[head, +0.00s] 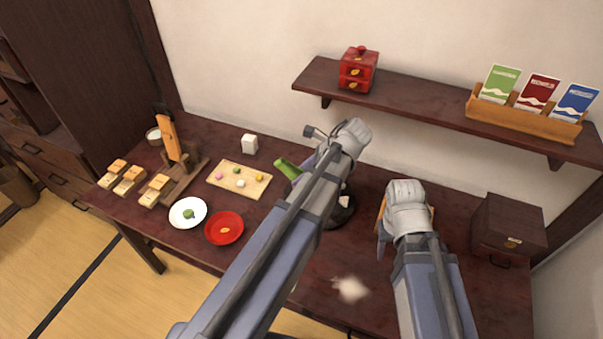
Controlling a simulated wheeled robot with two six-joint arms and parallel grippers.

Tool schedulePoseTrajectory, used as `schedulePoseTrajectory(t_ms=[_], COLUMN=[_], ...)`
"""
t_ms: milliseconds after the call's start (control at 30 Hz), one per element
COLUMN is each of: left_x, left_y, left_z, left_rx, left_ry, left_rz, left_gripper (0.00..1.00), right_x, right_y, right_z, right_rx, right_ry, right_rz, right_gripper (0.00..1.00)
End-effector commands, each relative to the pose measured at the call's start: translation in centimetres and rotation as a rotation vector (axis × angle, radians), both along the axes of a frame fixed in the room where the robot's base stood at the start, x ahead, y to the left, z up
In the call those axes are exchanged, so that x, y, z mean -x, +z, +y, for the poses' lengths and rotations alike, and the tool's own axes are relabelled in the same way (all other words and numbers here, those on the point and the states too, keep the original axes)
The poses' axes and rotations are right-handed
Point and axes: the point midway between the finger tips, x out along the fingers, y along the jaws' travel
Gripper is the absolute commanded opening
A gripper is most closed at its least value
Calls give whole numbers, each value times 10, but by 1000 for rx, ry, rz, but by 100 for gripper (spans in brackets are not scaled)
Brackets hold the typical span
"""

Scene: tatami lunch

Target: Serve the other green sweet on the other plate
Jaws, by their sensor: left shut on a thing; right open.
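A small green sweet (237,170) lies on the light wooden tray (262,189) among pink, white and yellow sweets. The white plate (177,221) holds another green sweet (188,214).
A tilted green cylinder (288,169) and a black round object (342,214) are beside my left arm. A white cube (250,144) stands behind the tray. Wooden stands (155,190) are at left, a dark box (508,226) at right. A shelf (420,104) overhangs the back.

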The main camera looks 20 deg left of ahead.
Motion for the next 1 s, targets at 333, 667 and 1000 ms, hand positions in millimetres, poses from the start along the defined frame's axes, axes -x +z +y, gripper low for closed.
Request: schedulePoseTrajectory(t_ms=[333,667,1000], left_x=[0,0,0], left_y=[-15,-45,-77], left_z=[0,0,0], left_rx=[0,0,0], left_ry=[-1,-1,-1], left_rz=[0,0,0], left_gripper=[42,42,42], right_x=[0,0,0], right_y=[-14,-45,-77], right_z=[0,0,0], right_rx=[0,0,0], right_ry=[0,0,0], right_rz=[0,0,0], right_gripper=[50,50,50])
